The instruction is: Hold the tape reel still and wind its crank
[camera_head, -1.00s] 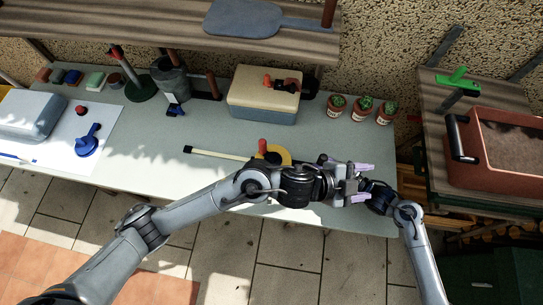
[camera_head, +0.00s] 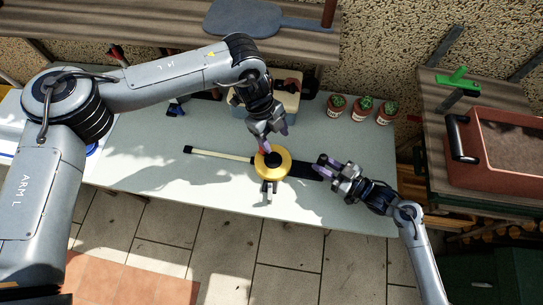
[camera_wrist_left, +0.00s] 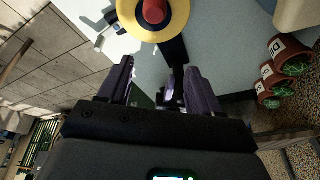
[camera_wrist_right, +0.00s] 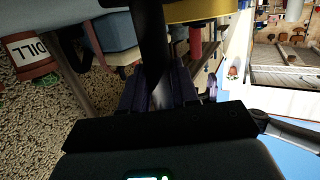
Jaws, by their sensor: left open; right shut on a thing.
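The yellow tape reel (camera_head: 284,166) sits near the front edge of the table, with a pale strip (camera_head: 222,155) running out to its left. Its black bar (camera_head: 305,171) extends right, and my right gripper (camera_head: 322,168) is shut on it. The bar also runs down into the fingers in the right wrist view (camera_wrist_right: 152,45). My left gripper (camera_head: 276,145) is open above the reel's far side, mostly hiding the crank in the head view. The red knob (camera_wrist_left: 155,11) shows over the reel in the left wrist view, beyond the open, empty fingers (camera_wrist_left: 158,85).
Several potted herbs (camera_head: 362,106) stand at the back right. A cream-topped box (camera_head: 289,100) is behind my left gripper, partly hidden. A grey bracket (camera_head: 269,190) shows at the table's front edge. The table (camera_head: 180,185) is clear at front left.

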